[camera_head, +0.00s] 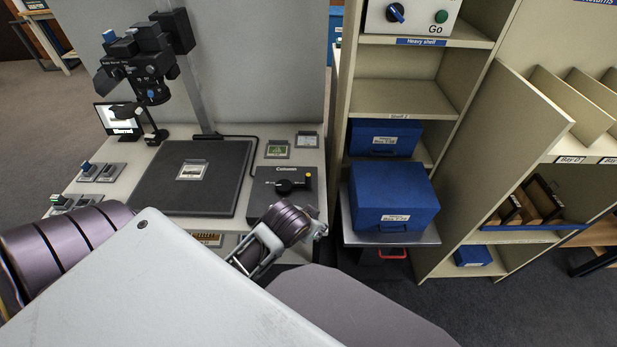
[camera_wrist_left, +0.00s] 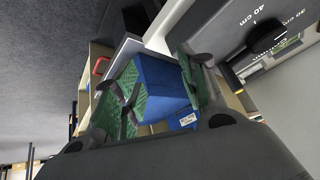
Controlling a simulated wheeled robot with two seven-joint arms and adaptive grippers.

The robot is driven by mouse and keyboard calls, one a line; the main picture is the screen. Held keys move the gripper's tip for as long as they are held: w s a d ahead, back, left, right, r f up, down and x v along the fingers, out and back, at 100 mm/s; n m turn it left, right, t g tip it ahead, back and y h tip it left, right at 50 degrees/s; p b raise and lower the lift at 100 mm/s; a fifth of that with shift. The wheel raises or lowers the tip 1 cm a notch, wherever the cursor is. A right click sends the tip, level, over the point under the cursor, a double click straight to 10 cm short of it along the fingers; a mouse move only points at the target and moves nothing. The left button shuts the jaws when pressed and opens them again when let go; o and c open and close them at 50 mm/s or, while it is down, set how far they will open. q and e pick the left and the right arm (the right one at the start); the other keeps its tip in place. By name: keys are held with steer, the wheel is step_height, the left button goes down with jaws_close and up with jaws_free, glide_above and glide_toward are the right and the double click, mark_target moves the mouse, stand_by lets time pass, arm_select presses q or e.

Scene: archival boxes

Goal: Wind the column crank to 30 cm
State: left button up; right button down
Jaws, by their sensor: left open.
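In the wrist view, part of the black crank (camera_wrist_left: 265,38) shows at top right beside "40 cm" and "30 cm" marks. I cannot tell which mark it points at. My left gripper (camera_head: 317,230) is just in front of the panel, apart from the crank. Its green-padded fingers (camera_wrist_left: 165,88) are spread and empty. My right gripper is out of view.

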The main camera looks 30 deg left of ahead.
arm_select(q)
steer(key=w+d+r+m+t+h, duration=0.1)
steer(key=w+d+r+t, duration=0.2)
steer(key=w+r+t, duration=0.5)
steer(key=w+d+r+m+t+h, duration=0.1)
steer(key=w+d+r+m+t, duration=0.15)
steer(key=w+r, duration=0.8)
steer(key=d+r+m+t+h, duration=0.2)
steer(key=d+r+m+h, duration=0.5)
steer(key=d+r+h, duration=0.25)
steer(key=s+d+m+g+h, duration=0.4)
steer(key=d+m+g+h, duration=0.4)
steer(key=m, duration=0.3)
steer(key=s+a+f+m+g+y, duration=0.1)
steer(key=a+f+m+g+y, duration=0.1)
steer(key=a+f+g+y, duration=0.4)
steer(key=a+f+m+g+y, duration=0.2)
steer(key=f+m+g, duration=0.15)
steer(key=f, duration=0.45)
steer(key=w+a+f+n+g+y, duration=0.1)
steer(key=a+n+y, duration=0.4)
steer(key=a, duration=2.1)
steer(key=w+y, duration=0.1)
steer(key=y, duration=0.5)
steer(key=shift+a+f+g, duration=0.2)
steer(key=shift+g, duration=0.1)
